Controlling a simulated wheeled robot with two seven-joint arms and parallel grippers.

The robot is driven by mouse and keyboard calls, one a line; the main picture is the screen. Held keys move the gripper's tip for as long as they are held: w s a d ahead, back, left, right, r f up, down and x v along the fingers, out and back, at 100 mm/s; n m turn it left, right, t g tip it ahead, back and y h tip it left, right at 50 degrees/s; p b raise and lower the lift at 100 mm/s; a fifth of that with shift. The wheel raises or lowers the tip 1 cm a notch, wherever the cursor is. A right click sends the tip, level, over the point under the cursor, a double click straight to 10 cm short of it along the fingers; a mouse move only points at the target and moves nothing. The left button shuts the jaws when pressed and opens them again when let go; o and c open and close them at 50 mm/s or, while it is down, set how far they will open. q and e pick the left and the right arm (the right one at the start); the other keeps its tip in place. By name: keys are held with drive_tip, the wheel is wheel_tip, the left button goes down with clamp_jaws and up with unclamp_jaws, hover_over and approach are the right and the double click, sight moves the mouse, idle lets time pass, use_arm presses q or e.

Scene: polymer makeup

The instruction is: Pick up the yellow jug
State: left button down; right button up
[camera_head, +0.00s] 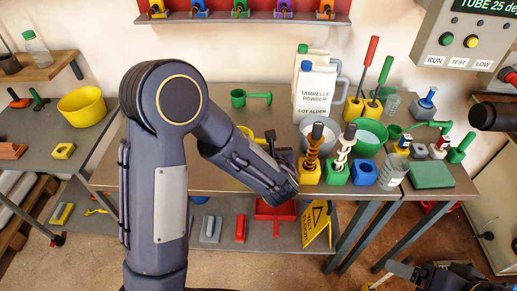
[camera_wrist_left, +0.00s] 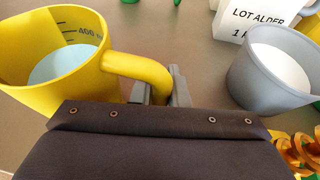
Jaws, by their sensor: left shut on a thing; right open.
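The yellow jug (camera_wrist_left: 112,78) fills the left of the left wrist view. It has a 400 mark inside and pale contents. Its handle reaches right to my left gripper (camera_wrist_left: 163,88), which is shut on the handle. In the head view only a bit of the yellow jug (camera_head: 246,131) shows behind my left arm, over the table; the rest is hidden. I cannot tell whether it touches the table. My right gripper (camera_head: 399,268) is open and empty at the bottom right of the head view, low and away from the table.
A grey pot (camera_wrist_left: 250,82) with white contents stands right of my left gripper. A white powder jug (camera_head: 314,92), a green scoop (camera_head: 250,98) and coloured holders (camera_head: 336,173) crowd the table's middle and right. A yellow bowl (camera_head: 82,106) stands on the left table.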

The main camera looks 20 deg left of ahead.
use_arm(q)
drive_tip(key=shift+r, duration=0.6)
drive_tip(key=s+d+r, duration=0.3)
drive_tip(key=s+r, duration=0.8)
drive_tip(key=s, duration=0.2)
drive_tip(key=shift+s+d+r+p, duration=0.2)
drive_tip(key=shift+s+r+p, duration=0.1)
drive_tip(key=shift+r, duration=0.1)
drive_tip(key=shift+w+f, duration=0.1)
